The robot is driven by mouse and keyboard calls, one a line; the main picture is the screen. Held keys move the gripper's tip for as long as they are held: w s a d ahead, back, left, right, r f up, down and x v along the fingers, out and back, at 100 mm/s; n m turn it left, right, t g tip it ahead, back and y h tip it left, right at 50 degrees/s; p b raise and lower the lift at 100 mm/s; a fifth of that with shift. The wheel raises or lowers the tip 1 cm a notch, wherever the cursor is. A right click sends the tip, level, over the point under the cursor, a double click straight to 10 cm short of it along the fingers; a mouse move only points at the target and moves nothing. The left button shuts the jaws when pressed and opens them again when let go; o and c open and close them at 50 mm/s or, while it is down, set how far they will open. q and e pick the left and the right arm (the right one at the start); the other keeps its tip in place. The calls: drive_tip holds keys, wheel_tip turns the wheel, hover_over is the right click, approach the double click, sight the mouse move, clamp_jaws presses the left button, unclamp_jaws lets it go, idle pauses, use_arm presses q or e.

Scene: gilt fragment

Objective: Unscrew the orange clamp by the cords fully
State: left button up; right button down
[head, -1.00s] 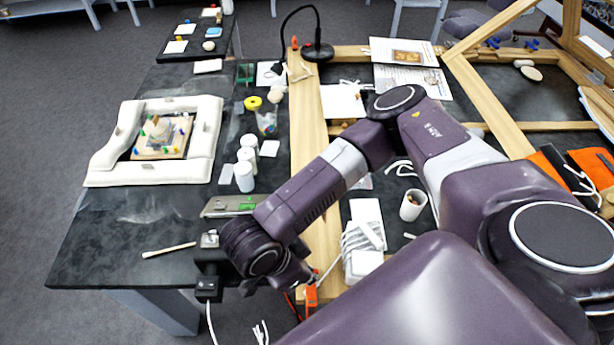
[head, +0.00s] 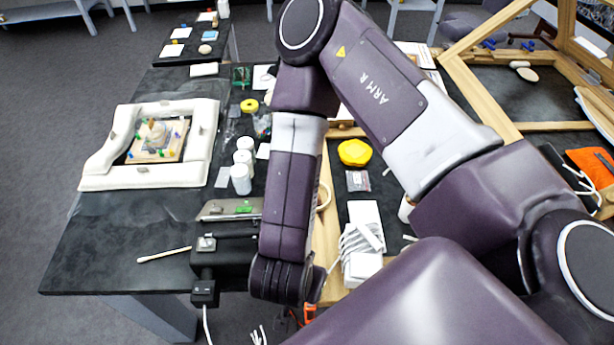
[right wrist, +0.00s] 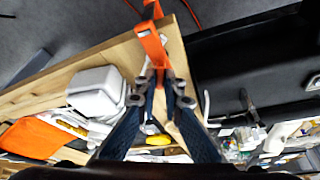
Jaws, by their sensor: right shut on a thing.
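The orange clamp (head: 309,312) sits at the front end of the wooden beam, low in the head view. In the right wrist view the orange clamp (right wrist: 152,45) runs up from the beam's edge. My right gripper (right wrist: 163,82) has its fingers closed together on the clamp's lower part. In the head view my right forearm and wrist hide most of the gripper. The white cords (head: 355,240) lie coiled by a white box (head: 362,270), just right of the beam. My left gripper is not in view.
The black bench at left holds a padded white frame (head: 93,170), white bottles (head: 241,180), a swab (head: 164,254) and a black device (head: 222,240). A yellow lobed object (head: 355,152) lies beyond the white box. Timber frame members (head: 480,95) stand at right.

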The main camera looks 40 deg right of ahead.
drive_tip(key=shift+s, duration=0.1)
idle(0.4)
drive_tip(key=c, duration=2.1)
unclamp_jaws()
drive_tip(key=shift+v, duration=3.65)
drive_tip(key=shift+o, duration=0.7)
